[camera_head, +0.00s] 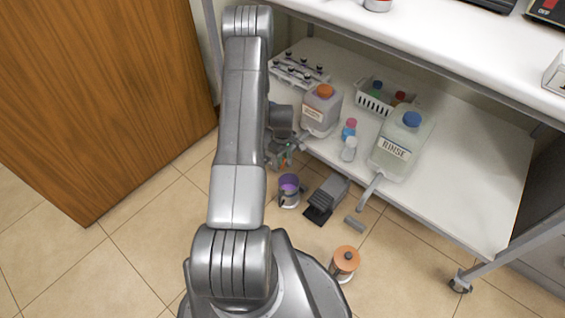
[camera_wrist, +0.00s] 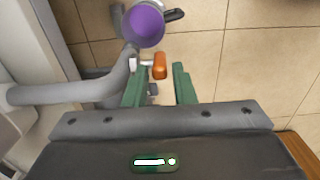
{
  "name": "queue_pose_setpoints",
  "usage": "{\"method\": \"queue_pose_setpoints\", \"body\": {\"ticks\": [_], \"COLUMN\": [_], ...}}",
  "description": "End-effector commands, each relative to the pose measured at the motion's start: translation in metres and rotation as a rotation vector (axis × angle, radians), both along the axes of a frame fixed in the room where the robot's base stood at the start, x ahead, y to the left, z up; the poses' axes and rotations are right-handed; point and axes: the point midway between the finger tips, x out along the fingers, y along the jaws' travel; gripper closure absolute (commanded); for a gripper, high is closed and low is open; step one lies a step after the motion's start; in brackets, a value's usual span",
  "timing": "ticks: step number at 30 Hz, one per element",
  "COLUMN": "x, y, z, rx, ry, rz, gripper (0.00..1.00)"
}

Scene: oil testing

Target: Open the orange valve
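The orange valve (camera_wrist: 160,66) is a small orange handle on a white fitting at the end of a grey spout (camera_wrist: 112,82) in the wrist view. My gripper (camera_wrist: 158,72) has two green fingers spread apart. The handle lies between the fingertips, with gaps visible at its sides; I cannot tell whether it is at their depth. In the head view, my gripper (camera_head: 281,156) is beside the orange-capped jug (camera_head: 320,110) at the shelf edge, and the valve is too small to make out.
A purple-topped pot (camera_head: 289,188) stands on the floor below the spout; it shows in the wrist view (camera_wrist: 143,24). A pedal (camera_head: 327,199) and an orange-topped pot (camera_head: 345,262) are also on the floor. The RINSE jug (camera_head: 402,145) stands farther right on the shelf.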

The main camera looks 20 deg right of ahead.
Motion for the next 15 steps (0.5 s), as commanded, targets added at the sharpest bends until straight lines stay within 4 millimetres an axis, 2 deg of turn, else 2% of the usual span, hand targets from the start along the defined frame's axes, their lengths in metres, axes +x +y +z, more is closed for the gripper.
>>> {"method": "queue_pose_setpoints", "body": {"ticks": [1, 6, 15], "x": [0.000, 0.000, 0.000], "y": [0.000, 0.000, 0.000], "z": [-0.009, -0.023, -0.027], "rx": [0.000, 0.000, 0.000], "ry": [0.001, 0.000, 0.000], "rz": [0.000, 0.000, 0.000], "gripper": [0.76, 0.76, 0.76]}}
